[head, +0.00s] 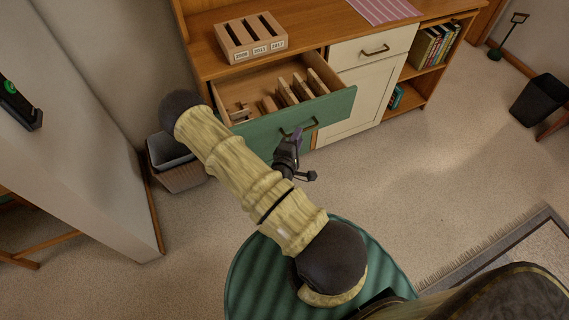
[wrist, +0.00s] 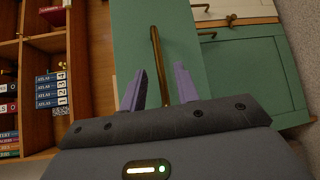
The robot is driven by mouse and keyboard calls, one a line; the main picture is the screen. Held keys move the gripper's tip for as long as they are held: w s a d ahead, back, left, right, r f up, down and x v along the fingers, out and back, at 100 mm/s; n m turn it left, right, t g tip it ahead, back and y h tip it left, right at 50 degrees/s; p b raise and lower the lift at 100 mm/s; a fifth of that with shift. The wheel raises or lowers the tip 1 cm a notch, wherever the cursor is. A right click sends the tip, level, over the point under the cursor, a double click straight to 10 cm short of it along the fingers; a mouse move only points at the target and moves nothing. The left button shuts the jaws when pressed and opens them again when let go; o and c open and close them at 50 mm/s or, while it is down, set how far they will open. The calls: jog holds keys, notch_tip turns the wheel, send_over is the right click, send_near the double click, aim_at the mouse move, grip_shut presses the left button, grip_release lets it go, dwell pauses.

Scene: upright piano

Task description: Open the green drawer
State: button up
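The green drawer (head: 335,106) is pulled out of the wooden cabinet, with its inside and several wooden dividers visible. Its front carries a bronze handle (head: 299,128). In the wrist view, the green front (wrist: 130,40) fills the upper middle and the handle (wrist: 156,45) runs lengthwise. My gripper (head: 295,135) is at the drawer front by the handle. In the wrist view, its two purple fingers (wrist: 160,75) stand apart with the lower part of the handle between them. I cannot tell whether either finger touches it. My arm hides the drawer's left part in the head view.
A wooden box with slots (head: 250,40) stands on the cabinet top. A cream drawer (head: 372,47) and door are to the right, closed. A grey bin (head: 172,160) stands left of the cabinet. A black bin (head: 540,99) is far right.

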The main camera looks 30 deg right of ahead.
jog(key=p+v, duration=0.1)
jog(key=v, duration=1.2)
jog(key=shift+w, duration=0.1)
